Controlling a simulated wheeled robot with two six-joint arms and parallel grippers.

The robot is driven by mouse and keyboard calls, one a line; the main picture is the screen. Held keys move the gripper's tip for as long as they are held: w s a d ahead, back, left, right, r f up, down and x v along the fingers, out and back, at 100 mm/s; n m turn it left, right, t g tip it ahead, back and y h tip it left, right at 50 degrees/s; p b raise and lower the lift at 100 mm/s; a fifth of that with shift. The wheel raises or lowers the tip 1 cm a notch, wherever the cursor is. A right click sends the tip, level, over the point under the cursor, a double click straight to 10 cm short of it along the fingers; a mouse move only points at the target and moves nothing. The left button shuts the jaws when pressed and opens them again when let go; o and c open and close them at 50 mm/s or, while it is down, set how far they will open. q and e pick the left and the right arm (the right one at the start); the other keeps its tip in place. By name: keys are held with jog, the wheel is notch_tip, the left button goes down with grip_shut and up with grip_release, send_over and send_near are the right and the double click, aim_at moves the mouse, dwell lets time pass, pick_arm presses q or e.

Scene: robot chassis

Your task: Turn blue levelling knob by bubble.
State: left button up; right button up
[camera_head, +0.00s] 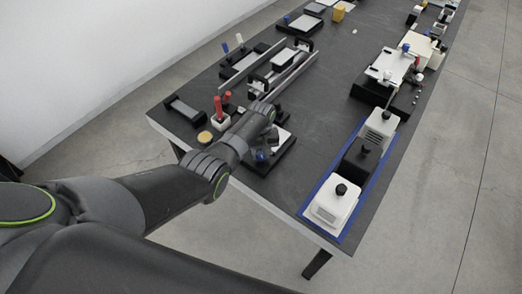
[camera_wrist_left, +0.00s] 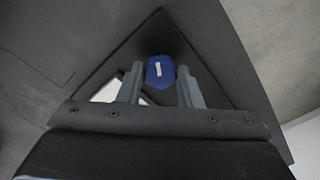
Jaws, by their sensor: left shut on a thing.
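The blue levelling knob (camera_wrist_left: 159,66) sits between the fingertips of my left gripper (camera_wrist_left: 160,82) in the left wrist view, with a white stripe on its top. My left gripper is shut on it. In the head view the blue knob (camera_head: 261,155) shows beside the gripper, on a black base (camera_head: 277,163) near the table's front left. A white plate (camera_head: 283,140) on this base is partly hidden by my left arm; its edge also shows in the left wrist view (camera_wrist_left: 107,91). I cannot make out the bubble. My right gripper is not in view.
Red-handled tools (camera_head: 219,108) and a round yellowish disc (camera_head: 205,136) stand close to my left arm. A rail fixture (camera_head: 285,72) lies behind. A blue tray (camera_head: 307,203) with white devices lies to the right. Bare dark table (camera_head: 318,135) separates them.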

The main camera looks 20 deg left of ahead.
aim_at(261, 154)
pick_arm(q)
jog(key=n, duration=0.4)
jog(key=shift+r+n+p, duration=0.1)
jog(key=shift+n+p, duration=0.2)
jog(key=shift+p, duration=0.1)
jog(key=shift+n, duration=1.9)
jog(key=shift+w, duration=0.1)
jog(key=o, duration=1)
jog(key=shift+p, duration=0.35)
jog(key=shift+r, duration=0.35)
notch_tip(261, 154, up, 6)
jog(key=shift+f+p, duration=0.1)
jog(key=shift+p, duration=0.75)
notch_tip(261, 154, up, 11)
jog(key=shift+f+b, duration=0.1)
jog(key=shift+b, duration=0.45)
